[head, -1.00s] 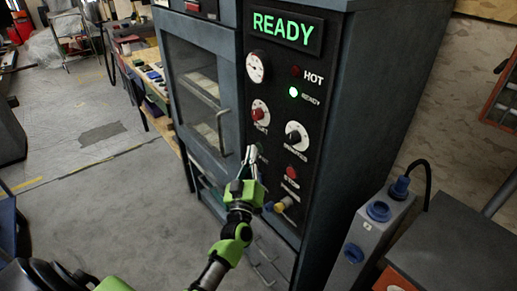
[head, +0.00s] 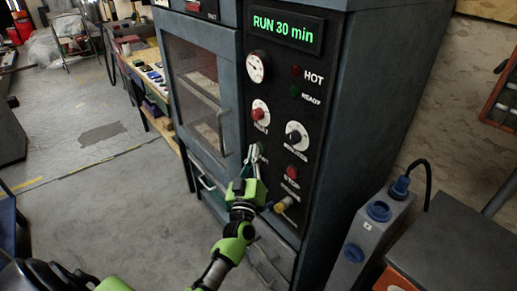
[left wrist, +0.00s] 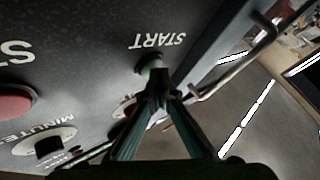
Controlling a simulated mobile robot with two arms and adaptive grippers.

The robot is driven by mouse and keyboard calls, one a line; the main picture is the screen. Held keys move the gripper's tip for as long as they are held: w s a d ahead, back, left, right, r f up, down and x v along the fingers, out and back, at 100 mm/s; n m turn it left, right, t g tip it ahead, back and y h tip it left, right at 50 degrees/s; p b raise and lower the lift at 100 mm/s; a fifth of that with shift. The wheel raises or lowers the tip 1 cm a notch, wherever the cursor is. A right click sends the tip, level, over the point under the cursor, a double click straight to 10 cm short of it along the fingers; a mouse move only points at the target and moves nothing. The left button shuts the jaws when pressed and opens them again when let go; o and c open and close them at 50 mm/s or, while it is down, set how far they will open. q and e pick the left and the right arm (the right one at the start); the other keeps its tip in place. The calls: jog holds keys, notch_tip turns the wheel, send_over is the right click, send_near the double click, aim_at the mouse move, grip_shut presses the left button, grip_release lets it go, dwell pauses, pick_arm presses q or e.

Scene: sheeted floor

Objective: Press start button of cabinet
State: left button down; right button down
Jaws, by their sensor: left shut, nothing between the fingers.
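The cabinet (head: 355,130) stands at the centre with a black control panel and a display (head: 285,30) reading "RUN 30 min". My left gripper (head: 253,155) is shut and empty, its tips at the lower left of the panel, covering the start button in the head view. In the left wrist view the green start button (left wrist: 149,64) shows under the word START. The shut fingertips (left wrist: 158,78) are right at it; whether they touch it I cannot tell. The red stop button (head: 297,172) is to the right. My right gripper is not in view.
The panel also has a red knob (head: 260,114), a minutes dial (head: 297,135) and a gauge (head: 256,67). The cabinet's glass door (head: 198,90) is shut. A grey socket box (head: 372,230) stands at the right.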

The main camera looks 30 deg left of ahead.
pick_arm(q)
jog(key=shift+s+a+p, duration=0.25)
jog(key=shift+s+p, duration=0.1)
jog(key=shift+s, duration=0.4)
jog(key=shift+s+a+p, duration=0.3)
jog(key=shift+s, duration=0.45)
jog(key=shift+s+a+p, duration=0.25)
jog(key=shift+s+a, duration=0.1)
jog(key=shift+s, duration=0.45)
jog(key=shift+s+a+p, duration=0.3)
jog(key=shift+s, duration=0.45)
